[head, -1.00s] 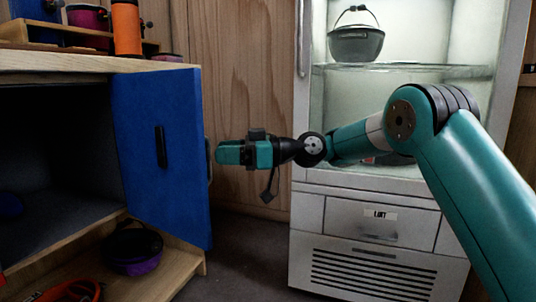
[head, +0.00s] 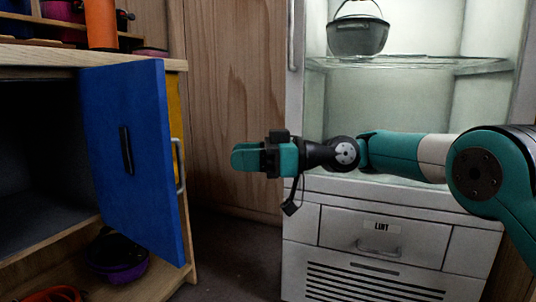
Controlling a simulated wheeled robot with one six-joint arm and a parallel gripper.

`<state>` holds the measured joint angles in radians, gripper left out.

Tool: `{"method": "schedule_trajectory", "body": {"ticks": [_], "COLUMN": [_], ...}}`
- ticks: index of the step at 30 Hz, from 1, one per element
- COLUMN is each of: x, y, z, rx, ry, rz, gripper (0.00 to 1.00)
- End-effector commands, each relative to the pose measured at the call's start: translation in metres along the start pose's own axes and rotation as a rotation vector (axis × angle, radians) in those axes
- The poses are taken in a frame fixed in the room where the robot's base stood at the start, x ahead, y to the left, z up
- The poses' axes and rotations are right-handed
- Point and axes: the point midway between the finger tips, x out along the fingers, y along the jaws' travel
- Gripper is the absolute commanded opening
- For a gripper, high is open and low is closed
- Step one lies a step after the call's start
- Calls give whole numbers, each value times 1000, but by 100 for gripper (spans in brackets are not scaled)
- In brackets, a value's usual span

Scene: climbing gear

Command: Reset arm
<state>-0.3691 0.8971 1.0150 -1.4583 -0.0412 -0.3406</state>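My gripper (head: 248,157) is a teal and black parallel gripper at the middle of the head view, pointing left. My teal arm reaches in from the right edge to it. The gripper is in the air, apart from the blue cabinet door (head: 125,155) on its left. No object shows in it. The fingers are seen side-on, so any gap between them is hidden. A black cable hangs below the wrist.
The blue door stands open before a dark cabinet. A purple pot (head: 118,258) sits on the low shelf. A white fridge-like unit (head: 400,265) with a glass shelf and a grey pot (head: 358,36) stands behind my arm. Dark floor lies between.

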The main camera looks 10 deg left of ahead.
Motion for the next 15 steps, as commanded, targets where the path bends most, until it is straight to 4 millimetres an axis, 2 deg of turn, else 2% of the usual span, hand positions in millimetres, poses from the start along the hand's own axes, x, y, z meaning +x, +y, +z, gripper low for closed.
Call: {"method": "schedule_trajectory", "body": {"ticks": [9,11,15], "x": [0,-2,-14], "y": [0,-2,-12], "z": [-2,-8,-39], "rx": [2,12,85], "ry": [-5,-22,-142], "rz": [2,14,100], "gripper": [35,35,35]}}
